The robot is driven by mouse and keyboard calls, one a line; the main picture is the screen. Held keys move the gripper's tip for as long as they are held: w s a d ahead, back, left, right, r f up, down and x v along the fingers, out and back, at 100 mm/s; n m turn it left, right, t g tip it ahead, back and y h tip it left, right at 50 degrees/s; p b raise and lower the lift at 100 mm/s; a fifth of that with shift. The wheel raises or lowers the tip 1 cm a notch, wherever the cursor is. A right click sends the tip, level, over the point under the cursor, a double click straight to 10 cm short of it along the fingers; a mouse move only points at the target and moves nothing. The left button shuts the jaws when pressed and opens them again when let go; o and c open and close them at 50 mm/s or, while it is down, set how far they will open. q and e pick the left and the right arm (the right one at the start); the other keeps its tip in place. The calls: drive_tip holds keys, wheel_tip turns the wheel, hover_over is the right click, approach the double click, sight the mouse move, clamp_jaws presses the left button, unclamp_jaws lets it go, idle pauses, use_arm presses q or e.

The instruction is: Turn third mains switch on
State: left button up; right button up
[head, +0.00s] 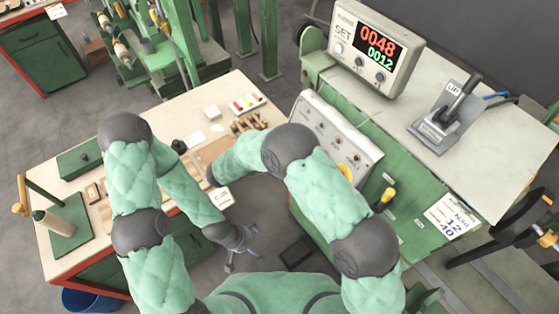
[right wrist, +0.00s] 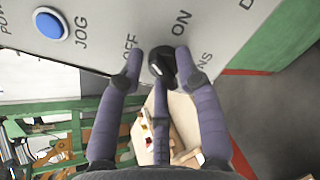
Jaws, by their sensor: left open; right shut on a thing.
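The black mains switch knob (right wrist: 163,62) shows in the right wrist view on a light grey panel, between the printed words OFF and ON. Part of a word ending in NS is beside it. The fingers of my right gripper (right wrist: 158,68) are on both sides of the knob and shut on it. I cannot tell which way the knob points. In the head view the right gripper is hidden behind my own arm. My left gripper (head: 241,250) is open and empty, hanging low between the bench and the green machine.
A blue JOG button (right wrist: 50,24) is on the same panel. The head view shows the sloped control panel (head: 330,135), a counter box (head: 362,48) reading 0048 and 0012, and a lever unit (head: 447,112). A workbench (head: 90,168) with small parts stands at left.

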drive_tip(key=m+b, duration=0.8)
drive_tip(key=b, duration=0.3)
drive_tip(key=shift+d+r+m, duration=0.1)
drive_tip(key=shift+m, duration=0.3)
drive_tip(key=shift+r+m+b, duration=0.15)
drive_tip(key=shift+m+b, duration=0.95)
drive_tip(key=shift+b, duration=0.1)
drive_tip(key=o, duration=0.8)
drive_tip(key=shift+s+d, duration=0.1)
drive_tip(key=shift+f, duration=0.25)
